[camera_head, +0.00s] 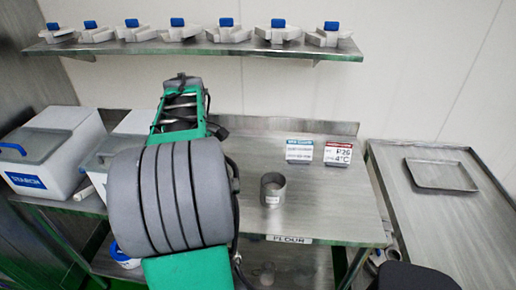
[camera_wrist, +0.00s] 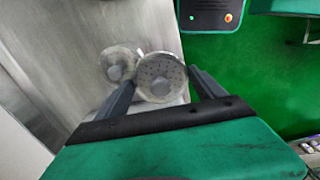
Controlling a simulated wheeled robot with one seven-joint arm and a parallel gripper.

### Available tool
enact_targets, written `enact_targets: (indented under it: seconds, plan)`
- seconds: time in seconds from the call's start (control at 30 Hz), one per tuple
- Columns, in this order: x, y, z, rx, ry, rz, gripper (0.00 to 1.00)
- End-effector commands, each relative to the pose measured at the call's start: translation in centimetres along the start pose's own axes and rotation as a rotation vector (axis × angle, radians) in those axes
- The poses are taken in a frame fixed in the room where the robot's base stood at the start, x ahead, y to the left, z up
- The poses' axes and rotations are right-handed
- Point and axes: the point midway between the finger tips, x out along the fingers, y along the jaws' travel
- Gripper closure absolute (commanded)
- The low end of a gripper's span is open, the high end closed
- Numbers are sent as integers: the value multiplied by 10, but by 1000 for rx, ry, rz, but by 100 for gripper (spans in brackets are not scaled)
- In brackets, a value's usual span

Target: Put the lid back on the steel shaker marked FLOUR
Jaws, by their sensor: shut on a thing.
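The steel shaker (camera_head: 272,190) stands upright and open-topped on the steel table, right of my arm in the head view. A small pale label is on its front, too small to read. A FLOUR tag (camera_head: 289,239) is on the table's front edge below it. In the wrist view my gripper (camera_wrist: 162,77) is shut on a round, perforated metal lid (camera_wrist: 160,70) with a grey knob. A similar round shape (camera_wrist: 118,63) shows just left of it; I cannot tell whether it is a second lid or a reflection. My arm hides the gripper and lid in the head view.
White bins, one marked STARCH (camera_head: 45,160), are at the left. A wall shelf (camera_head: 200,47) holds several white parts with blue tops. A right-hand table (camera_head: 440,215) carries a flat tray (camera_head: 443,174).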

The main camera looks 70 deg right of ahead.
Motion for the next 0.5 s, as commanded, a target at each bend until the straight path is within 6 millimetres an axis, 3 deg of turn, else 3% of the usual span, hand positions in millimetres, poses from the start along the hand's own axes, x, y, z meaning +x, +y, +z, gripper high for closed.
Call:
enact_targets:
  seconds: [0.03, 0.1, 0.2, 0.3, 0.4, 0.5]
  plan:
    - [-7, 21, 31, 7, -1, -2, 60]
    - [-11, 43, 73, -10, 0, -2, 60]
    - [-14, 65, 127, -33, 0, -2, 60]
    - [-15, 76, 167, -52, 0, -1, 60]
    - [-16, 80, 190, -65, 0, 0, 60]
    - [-14, 81, 198, -72, 0, 0, 60]
